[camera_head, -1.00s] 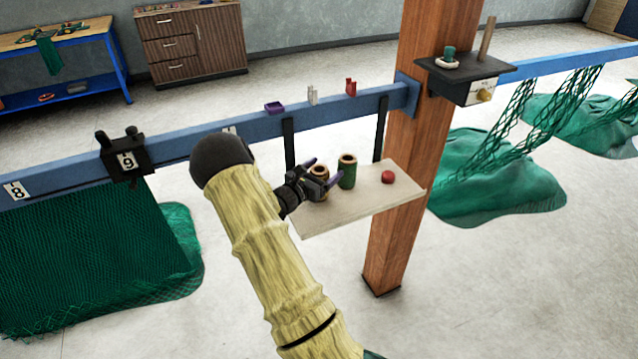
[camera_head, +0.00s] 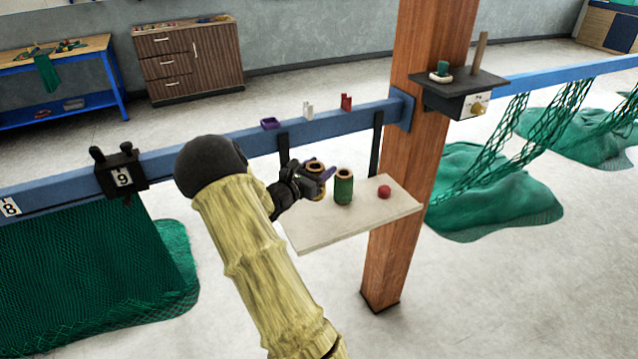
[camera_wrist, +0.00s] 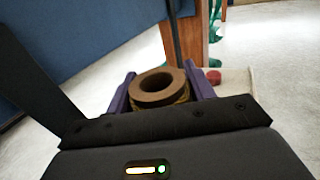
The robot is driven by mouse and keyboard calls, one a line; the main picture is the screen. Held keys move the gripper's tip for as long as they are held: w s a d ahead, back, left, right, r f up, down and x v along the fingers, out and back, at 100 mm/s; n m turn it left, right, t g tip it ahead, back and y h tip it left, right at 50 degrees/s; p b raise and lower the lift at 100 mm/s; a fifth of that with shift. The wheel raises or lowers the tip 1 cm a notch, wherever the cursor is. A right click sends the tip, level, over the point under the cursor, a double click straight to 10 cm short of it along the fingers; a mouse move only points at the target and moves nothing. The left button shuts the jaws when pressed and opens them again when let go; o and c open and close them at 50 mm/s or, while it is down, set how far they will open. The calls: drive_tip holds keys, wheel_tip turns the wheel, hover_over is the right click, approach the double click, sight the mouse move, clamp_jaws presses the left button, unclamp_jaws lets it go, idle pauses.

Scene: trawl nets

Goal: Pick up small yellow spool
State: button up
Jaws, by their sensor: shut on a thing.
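The small yellow spool shows in the wrist view (camera_wrist: 160,88) as a brown ring-shaped top with a strip of yellowish winding below it. It sits between the two purple fingers of my gripper (camera_wrist: 160,92), which is shut on it. In the head view my gripper (camera_head: 318,177) is over the left part of the pale shelf (camera_head: 335,228), and the spool's brown top (camera_head: 314,166) shows between the fingers. The spool's lower part is hidden by the gripper, and it appears raised off the shelf.
A green spool (camera_head: 344,188) stands upright just right of my gripper. A red ball-like thing (camera_head: 384,192) lies farther right on the shelf. The blue rail (camera_head: 240,143) runs behind, with small purple, white and red pieces on it. A wooden post (camera_head: 410,150) stands at the right.

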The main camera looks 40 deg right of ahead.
drive_tip(key=shift+r, duration=1.95)
drive_tip(key=shift+f, duration=0.1)
